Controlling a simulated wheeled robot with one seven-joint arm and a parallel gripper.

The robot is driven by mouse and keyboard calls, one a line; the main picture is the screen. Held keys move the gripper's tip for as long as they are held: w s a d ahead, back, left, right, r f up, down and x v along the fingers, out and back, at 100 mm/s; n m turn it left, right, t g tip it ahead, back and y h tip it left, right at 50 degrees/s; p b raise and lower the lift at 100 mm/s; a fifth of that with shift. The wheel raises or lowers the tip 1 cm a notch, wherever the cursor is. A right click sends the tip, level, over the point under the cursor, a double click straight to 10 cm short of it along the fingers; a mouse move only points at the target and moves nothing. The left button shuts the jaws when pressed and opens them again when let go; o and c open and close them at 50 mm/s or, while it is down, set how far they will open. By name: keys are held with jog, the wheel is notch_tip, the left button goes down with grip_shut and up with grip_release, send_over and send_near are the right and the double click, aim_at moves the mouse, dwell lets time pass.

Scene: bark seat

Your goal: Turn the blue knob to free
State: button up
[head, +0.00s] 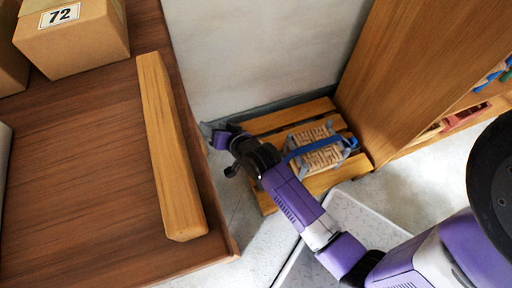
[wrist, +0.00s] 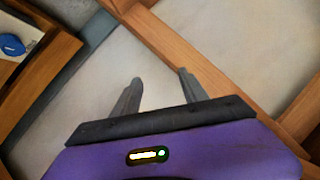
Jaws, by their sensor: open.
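A small blue knob (wrist: 12,44) shows at the upper left edge of the wrist view, on a pale panel inside a wooden frame. A mark on its face is too small to read. I cannot make the knob out in the head view. My gripper (wrist: 160,78) is open, with nothing between its two grey fingers. It is apart from the knob, which lies off to the left in the wrist view. In the head view my gripper (head: 217,150) is low, between the table edge and the slatted wooden platform.
The brown table (head: 70,190) fills the left, with a wooden beam (head: 172,150) and a box marked 72 (head: 75,35). A strapped bundle (head: 316,148) lies on the slatted platform (head: 290,118). A wooden cabinet (head: 410,70) stands at right.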

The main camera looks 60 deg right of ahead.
jog(key=w+d+f+m+g+y, duration=0.1)
jog(key=d+f+m+g, duration=0.2)
jog(key=d+f, duration=0.2)
jog(key=w+d+f+m+g, duration=0.2)
jog(key=d+f+g, duration=0.1)
jog(key=d+f, duration=0.25)
jog(key=s+f+m+g, duration=0.2)
jog(key=s, duration=0.1)
jog(key=s+d+f+m+g+y, duration=0.1)
jog(key=s+g, duration=0.1)
jog(key=s, duration=0.2)
jog(key=s+f+m+g, duration=0.2)
jog(key=s, duration=0.1)
jog(key=shift+s+d+f+m+y, duration=0.2)
jog(key=shift+f+m+y, duration=0.1)
jog(key=shift+y, duration=0.1)
jog(key=shift+s+a+f, duration=0.1)
jog(key=shift+s+f, duration=0.05)
jog(key=shift+f, duration=0.1)
notch_tip(320, 180, down, 7)
jog(key=b, duration=0.4)
jog(key=shift+f+b, duration=0.2)
jog(key=shift+b, duration=0.15)
